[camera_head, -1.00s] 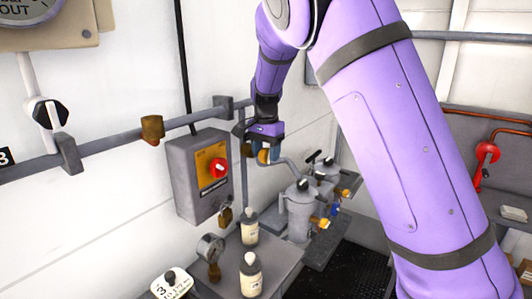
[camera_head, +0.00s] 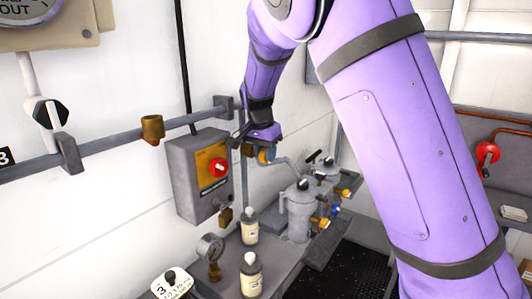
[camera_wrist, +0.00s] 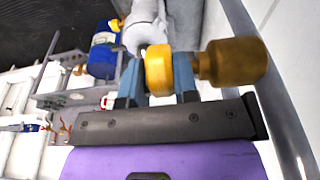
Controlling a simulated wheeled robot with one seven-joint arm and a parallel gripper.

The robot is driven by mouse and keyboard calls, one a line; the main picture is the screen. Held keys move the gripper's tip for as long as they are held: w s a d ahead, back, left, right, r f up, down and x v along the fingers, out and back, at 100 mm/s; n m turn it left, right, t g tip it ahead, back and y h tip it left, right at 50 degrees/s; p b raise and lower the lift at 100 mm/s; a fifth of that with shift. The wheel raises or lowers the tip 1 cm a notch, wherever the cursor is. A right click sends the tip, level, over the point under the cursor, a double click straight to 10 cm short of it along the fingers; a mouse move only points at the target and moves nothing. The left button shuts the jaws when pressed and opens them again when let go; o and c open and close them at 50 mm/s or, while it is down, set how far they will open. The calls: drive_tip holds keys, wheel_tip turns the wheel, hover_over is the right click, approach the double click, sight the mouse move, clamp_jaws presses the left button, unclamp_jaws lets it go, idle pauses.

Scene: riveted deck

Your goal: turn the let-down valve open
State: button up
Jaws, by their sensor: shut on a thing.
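The let-down valve shows in the wrist view as a yellow knob (camera_wrist: 158,70) beside a brass fitting (camera_wrist: 234,62). In the head view only a small yellow-brown part of the valve (camera_head: 265,156) shows under my gripper (camera_head: 260,142). In the wrist view my gripper (camera_wrist: 157,82) has its two blue-grey fingers on either side of the yellow knob and is shut on it. The knob hides part of what lies behind it. I cannot tell from these views how far the valve is turned.
A grey box with a red knob (camera_head: 218,167) is on the wall left of my gripper. Grey canisters (camera_head: 301,205) stand below right. Two bottles (camera_head: 250,226) and a gauge (camera_head: 210,247) are on the bench. A wall pipe (camera_head: 107,144) runs leftward.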

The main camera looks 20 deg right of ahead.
idle(0.4)
drive_tip(key=o, duration=0.9)
drive_tip(key=v, duration=1.1)
drive_tip(key=shift+s+a+f, duration=0.15)
drive_tip(key=shift+s+a, duration=0.05)
